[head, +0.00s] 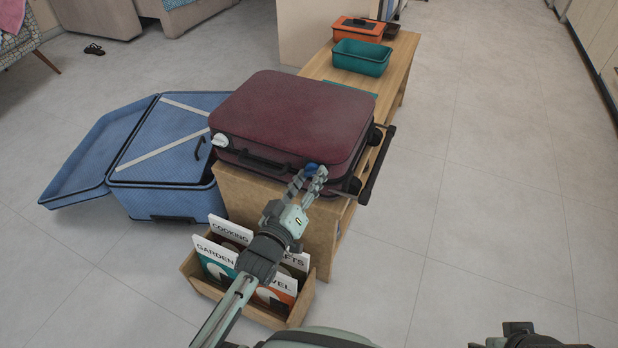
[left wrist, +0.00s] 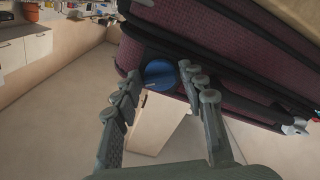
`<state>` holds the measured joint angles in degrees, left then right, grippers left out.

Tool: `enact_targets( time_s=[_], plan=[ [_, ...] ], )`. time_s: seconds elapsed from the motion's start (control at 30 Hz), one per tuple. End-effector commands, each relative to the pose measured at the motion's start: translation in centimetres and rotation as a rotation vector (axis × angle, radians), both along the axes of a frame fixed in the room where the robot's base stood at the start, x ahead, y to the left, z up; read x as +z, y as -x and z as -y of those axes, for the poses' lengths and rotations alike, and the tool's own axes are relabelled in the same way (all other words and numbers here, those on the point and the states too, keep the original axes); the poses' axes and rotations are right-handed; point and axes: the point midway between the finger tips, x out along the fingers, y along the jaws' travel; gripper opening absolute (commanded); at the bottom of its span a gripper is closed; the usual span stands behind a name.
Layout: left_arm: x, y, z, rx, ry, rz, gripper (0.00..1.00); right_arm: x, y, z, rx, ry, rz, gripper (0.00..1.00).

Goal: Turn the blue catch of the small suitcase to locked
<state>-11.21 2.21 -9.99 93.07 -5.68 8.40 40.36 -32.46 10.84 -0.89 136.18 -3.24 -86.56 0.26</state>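The small suitcase (head: 290,115) is maroon and lies flat, shut, on a wooden bench. Its round blue catch (head: 312,169) is on the near side, towards the right corner. A white catch (head: 220,140) is near the left corner. My left gripper (head: 307,182) is at the blue catch. In the left wrist view the blue catch (left wrist: 160,74) shows between the fingertips of my open left gripper (left wrist: 158,76), with narrow gaps at both sides. Whether a finger touches it I cannot tell. The catch's pointer or marks are not readable. My right gripper's fingers are not in view.
A blue suitcase (head: 172,204) stands open on the floor at left. A wooden box (head: 254,305) with several labelled cards is below my left arm. A teal bin (head: 361,57) and an orange box (head: 357,30) are on the bench's far end. The floor at right is clear.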

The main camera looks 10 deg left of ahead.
Motion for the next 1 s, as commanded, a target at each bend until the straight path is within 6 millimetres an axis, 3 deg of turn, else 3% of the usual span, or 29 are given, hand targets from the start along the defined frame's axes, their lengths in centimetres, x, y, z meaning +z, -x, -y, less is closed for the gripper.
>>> enact_targets(
  time_s=[0.03, 0.27, 0.57, 1.0],
  plan=[
    [0.0, 0.0, 0.0, 0.000, 0.000, 0.000, 0.31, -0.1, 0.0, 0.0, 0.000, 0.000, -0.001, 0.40],
    [0.0, 0.0, 0.0, 0.000, 0.000, 0.000, 0.04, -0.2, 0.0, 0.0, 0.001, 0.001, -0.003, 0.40],
    [0.1, 0.0, 0.0, 0.000, -0.045, 0.007, 0.03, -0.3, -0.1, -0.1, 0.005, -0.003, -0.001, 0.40],
    [0.2, 0.0, -0.1, 0.001, -0.337, 0.065, 0.03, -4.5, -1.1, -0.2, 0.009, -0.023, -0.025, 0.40]
  ],
)
